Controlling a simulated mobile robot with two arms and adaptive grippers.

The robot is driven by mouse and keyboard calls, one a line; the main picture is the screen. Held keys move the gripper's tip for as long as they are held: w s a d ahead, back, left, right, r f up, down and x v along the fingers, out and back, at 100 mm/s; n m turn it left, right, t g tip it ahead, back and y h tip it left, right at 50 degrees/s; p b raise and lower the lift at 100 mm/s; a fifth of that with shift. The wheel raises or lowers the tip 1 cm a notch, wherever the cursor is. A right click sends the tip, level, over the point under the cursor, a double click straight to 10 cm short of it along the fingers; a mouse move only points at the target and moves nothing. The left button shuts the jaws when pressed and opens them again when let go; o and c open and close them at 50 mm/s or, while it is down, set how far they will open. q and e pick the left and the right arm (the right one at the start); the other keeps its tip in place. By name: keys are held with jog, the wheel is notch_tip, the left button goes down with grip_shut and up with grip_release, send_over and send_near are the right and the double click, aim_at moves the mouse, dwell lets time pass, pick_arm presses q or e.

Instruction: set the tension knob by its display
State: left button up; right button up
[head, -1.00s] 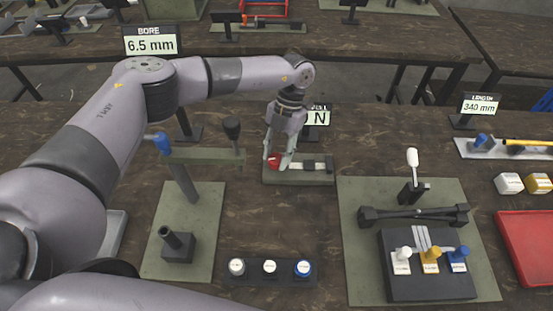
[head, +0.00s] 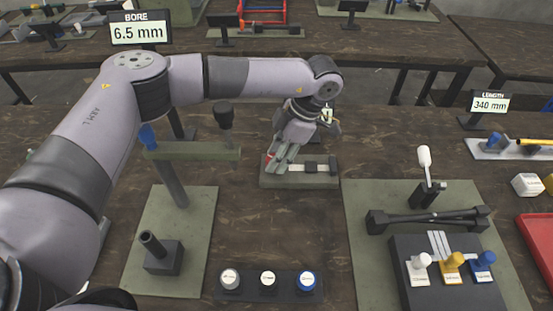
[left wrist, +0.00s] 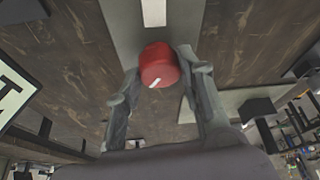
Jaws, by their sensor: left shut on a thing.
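The red tension knob (left wrist: 159,65) has a white mark on top and sits on a small green fixture plate (head: 312,181) with a pale and black slide. My left gripper (head: 276,160) is shut on the knob, with one finger on each side of it in the left wrist view (left wrist: 156,82). In the head view the fingers and wrist hide most of the knob. The tension display (head: 327,115) stands behind my wrist; only an "N" shows, and its number is hidden. Part of a display also shows at the left of the wrist view (left wrist: 14,90). My right gripper is out of view.
A green press stand (head: 175,180) with a 6.5 mm bore display (head: 140,29) behind it is at left. A dark holder (head: 268,286) with several round caps lies in front. At right are a lever fixture (head: 425,210), a 340 mm length display (head: 490,103) and a red tray (head: 540,240).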

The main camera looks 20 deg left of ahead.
pick_arm(q)
jog(key=shift+m+t+b, duration=0.4)
jog(key=shift+m+b, duration=0.1)
jog(key=shift+m, duration=0.3)
jog(key=shift+r, duration=0.1)
jog(key=o, duration=1.2)
jog(key=shift+c, duration=0.2)
jog(key=v, duration=1.2)
jog(key=shift+d, duration=0.1)
